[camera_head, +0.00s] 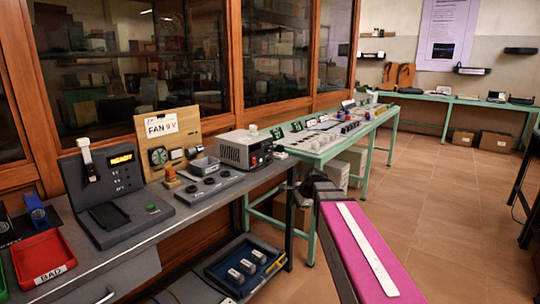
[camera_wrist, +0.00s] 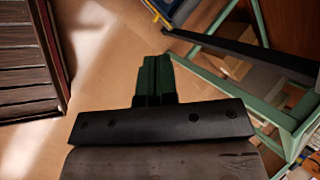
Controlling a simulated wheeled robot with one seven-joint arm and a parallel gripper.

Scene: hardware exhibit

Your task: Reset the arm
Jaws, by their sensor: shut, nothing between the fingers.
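My gripper (camera_wrist: 156,62) shows in the wrist view as two dark green fingers pressed together beyond a black bar. It is shut and empty, with bare tan floor behind the fingertips. In the head view my pink-topped arm with a white strip reaches from the bottom right toward the middle, near the end of the grey workbench (camera_head: 140,240). Its dark far end hides part of the bench corner and the floor, and I cannot make out the fingers there.
The bench holds a black device with a lit display (camera_head: 122,158), a grey power supply (camera_head: 245,149) and a red BAD tray (camera_head: 43,257). A green-framed table (camera_head: 325,150) stands beyond. A blue tray (camera_head: 245,265) lies low under the bench. Tiled floor (camera_head: 450,200) is clear at right.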

